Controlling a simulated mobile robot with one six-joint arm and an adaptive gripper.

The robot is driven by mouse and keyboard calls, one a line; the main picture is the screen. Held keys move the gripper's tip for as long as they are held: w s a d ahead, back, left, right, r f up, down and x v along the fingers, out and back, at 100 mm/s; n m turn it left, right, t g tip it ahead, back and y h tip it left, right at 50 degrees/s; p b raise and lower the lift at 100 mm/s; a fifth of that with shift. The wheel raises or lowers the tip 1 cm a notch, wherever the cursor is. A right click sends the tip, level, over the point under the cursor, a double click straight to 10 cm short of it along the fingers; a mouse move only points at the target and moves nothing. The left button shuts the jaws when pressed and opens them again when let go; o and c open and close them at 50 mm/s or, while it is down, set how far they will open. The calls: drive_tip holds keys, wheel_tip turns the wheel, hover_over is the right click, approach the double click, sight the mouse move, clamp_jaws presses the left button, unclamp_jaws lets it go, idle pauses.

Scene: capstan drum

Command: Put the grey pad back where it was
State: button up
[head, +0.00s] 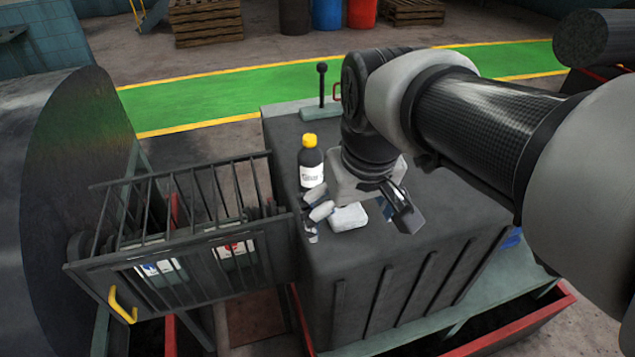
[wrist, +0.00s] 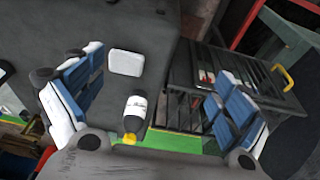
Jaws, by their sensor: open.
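The grey pad (head: 348,217), a pale block with rounded corners, lies flat on the dark cabinet top (head: 430,240). It also shows in the wrist view (wrist: 126,62), with bare cabinet surface around it. My gripper (head: 358,212) is open and empty above the cabinet, its fingers spread to either side of the pad in the head view. In the wrist view my gripper (wrist: 155,100) has blue-and-white fingers wide apart, and the pad lies between and beyond them, nearer the left finger. The gap between fingertips and pad is hard to judge.
A dark bottle (head: 311,168) with a yellow cap stands close behind the pad, left of my wrist. A barred cage (head: 190,225) with a yellow handle (head: 122,305) adjoins the cabinet's left side. A lever (head: 322,85) stands at the back. The cabinet's front right top is clear.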

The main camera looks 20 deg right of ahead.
drive_tip(key=s+a+f+t, duration=0.1)
drive_tip(key=s+a+f, duration=0.1)
drive_tip(key=s, duration=0.7)
drive_tip(key=shift+s+a+f+t, duration=0.15)
drive_tip(key=shift+a+f+t, duration=0.05)
drive_tip(key=shift+f+t, duration=0.2)
wheel_tip(320, 180, down, 18)
drive_tip(key=b, duration=1.7)
drive_tip(key=shift+b, duration=0.4)
drive_tip(key=shift+r, duration=0.1)
